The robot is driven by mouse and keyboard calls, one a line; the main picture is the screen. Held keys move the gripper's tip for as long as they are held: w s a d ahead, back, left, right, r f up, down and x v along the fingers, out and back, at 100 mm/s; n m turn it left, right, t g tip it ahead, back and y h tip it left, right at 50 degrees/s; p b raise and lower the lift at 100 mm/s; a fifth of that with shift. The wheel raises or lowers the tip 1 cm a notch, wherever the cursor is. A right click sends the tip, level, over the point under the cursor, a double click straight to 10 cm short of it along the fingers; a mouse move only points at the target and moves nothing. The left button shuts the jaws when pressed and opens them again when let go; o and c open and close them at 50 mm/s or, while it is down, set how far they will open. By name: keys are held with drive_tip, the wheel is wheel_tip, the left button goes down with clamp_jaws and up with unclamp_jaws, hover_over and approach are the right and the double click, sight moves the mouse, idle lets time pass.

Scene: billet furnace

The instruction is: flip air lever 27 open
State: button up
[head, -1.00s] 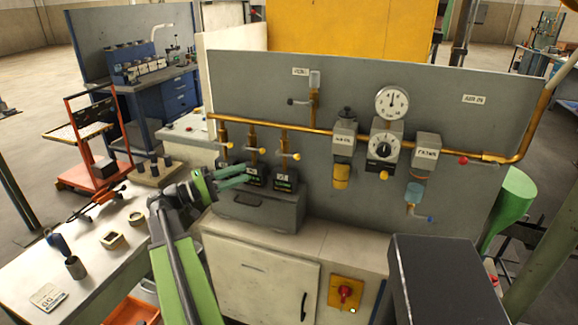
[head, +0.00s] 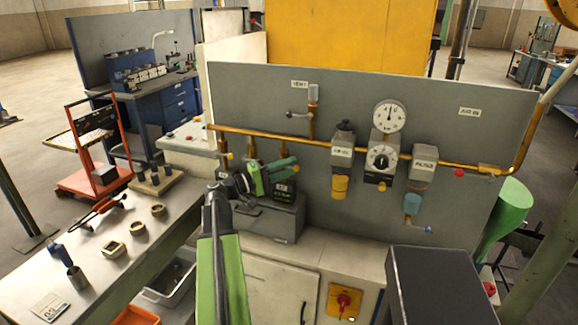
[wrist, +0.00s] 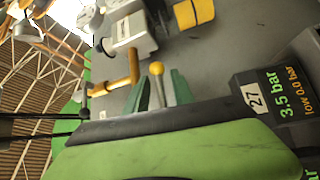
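Air lever 27 ends in a yellow ball knob (wrist: 156,68) on a thin stem. In the wrist view the knob lies between the two green fingers of my gripper (wrist: 162,88). The fingers stand apart, and I cannot tell whether either touches the lever. The stem's lower part is hidden behind my gripper body. A dark display marked 27 (wrist: 275,95) reads 3.5 bar, low 0.0 bar. In the head view my gripper (head: 284,166) is at the rightmost of the drop valves on the panel and covers most of that lever.
A brass pipe (head: 320,137) runs along the grey panel (head: 250,90) above the valves. A filter unit with a yellow bowl (head: 339,187), a round gauge (head: 389,117) and a regulator stand to the right. A grey box (head: 285,222) carries the displays below. Another yellow-knobbed lever (head: 229,155) is left.

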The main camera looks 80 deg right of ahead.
drive_tip(key=shift+s, duration=0.1)
clamp_jaws()
drive_tip(key=shift+d, duration=0.1)
drive_tip(key=shift+s+f, duration=0.1)
drive_tip(key=shift+f, duration=0.05)
idle(1.1)
